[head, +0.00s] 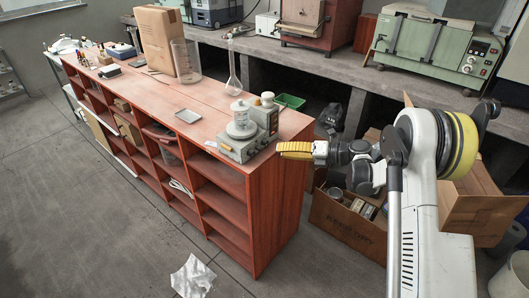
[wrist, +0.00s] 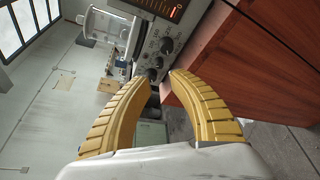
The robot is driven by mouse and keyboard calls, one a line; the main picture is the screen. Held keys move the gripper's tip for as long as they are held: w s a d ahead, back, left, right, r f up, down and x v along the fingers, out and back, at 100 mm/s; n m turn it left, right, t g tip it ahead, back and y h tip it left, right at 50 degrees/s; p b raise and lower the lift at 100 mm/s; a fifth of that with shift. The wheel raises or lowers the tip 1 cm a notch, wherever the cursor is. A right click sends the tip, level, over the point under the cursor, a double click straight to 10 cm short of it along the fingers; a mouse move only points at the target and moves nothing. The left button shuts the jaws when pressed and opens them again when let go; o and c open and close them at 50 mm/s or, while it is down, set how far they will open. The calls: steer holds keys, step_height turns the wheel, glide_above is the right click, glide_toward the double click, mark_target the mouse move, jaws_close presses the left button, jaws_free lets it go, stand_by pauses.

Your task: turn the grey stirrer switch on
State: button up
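The grey stirrer (head: 240,151) stands near the right end of the red wooden shelf unit, with a white lidded vessel on top. In the wrist view its grey panel (wrist: 149,46) appears sideways, with a lit red display and several dark round controls (wrist: 156,62). I cannot tell which control is the switch. My gripper (head: 281,150) is just right of the stirrer, at about bench height. In the wrist view my gripper (wrist: 162,75) has its yellow fingers apart, with nothing held. The lowest visible controls show just beyond the gap between the fingertips, apparently without contact.
A second grey device (head: 265,117) with a white-topped bottle stands right behind the stirrer. A tall glass flask (head: 233,84) and a green tray (head: 290,102) are behind. A small metal tray (head: 188,116) lies left. Cardboard boxes (head: 345,222) stand on the floor below my arm.

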mark_target(263, 158)
steer(key=b+x, duration=0.2)
steer(key=x, duration=0.5)
steer(key=shift+w+a+f, duration=0.1)
steer(key=shift+w+a, duration=0.05)
steer(key=shift+a, duration=0.2)
jaws_close()
